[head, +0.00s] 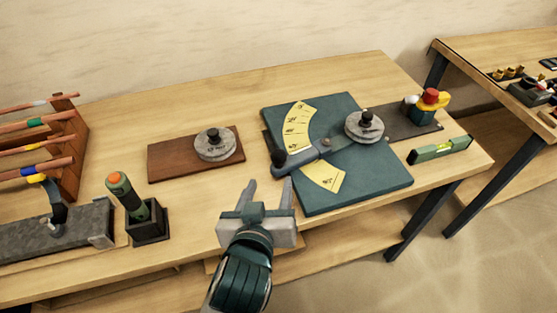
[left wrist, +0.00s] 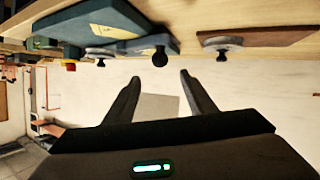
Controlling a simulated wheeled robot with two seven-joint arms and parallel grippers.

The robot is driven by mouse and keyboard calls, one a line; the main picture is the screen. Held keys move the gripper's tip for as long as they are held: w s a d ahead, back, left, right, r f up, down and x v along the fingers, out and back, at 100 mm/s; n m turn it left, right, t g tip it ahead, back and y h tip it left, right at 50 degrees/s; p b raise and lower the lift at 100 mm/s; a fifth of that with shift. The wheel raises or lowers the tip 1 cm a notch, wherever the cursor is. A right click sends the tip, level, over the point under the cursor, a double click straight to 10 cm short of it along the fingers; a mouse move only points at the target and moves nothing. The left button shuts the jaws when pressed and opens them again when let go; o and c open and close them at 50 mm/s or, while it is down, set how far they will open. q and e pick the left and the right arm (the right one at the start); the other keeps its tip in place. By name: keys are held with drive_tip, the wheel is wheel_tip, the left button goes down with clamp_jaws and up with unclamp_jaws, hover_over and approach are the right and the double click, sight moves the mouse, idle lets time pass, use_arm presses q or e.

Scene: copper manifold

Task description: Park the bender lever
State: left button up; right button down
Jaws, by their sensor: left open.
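The bender is a teal plate (head: 375,185) with yellow angle scales and a grey disc (head: 365,126) topped by a black knob. Its lever (head: 308,152) runs from the disc to the plate's left side and ends in a dark upright handle (head: 279,159). My left gripper (head: 268,184) is open and empty, just in front of the handle. In the left wrist view, which is upside down, the handle's round dark end (left wrist: 160,57) lies beyond the gap between the fingertips (left wrist: 159,76), apart from both. My right gripper is not in view.
A brown board (head: 170,160) with a second grey disc (head: 215,144) lies left of the bender. A green-handled tool stands in a dark holder (head: 150,222). A pipe rack (head: 70,150) is far left. A red-and-yellow tool (head: 430,98) and a level (head: 440,150) are right.

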sight(278, 160)
use_arm(q)
drive_tip(key=p+x, duration=0.2)
drive_tip(key=x, duration=1.1)
drive_tip(key=shift+w+d+p, duration=0.1)
drive_tip(key=shift+w+p, duration=0.3)
drive_tip(key=shift+w+f, duration=0.3)
drive_tip(key=shift+w, duration=0.2)
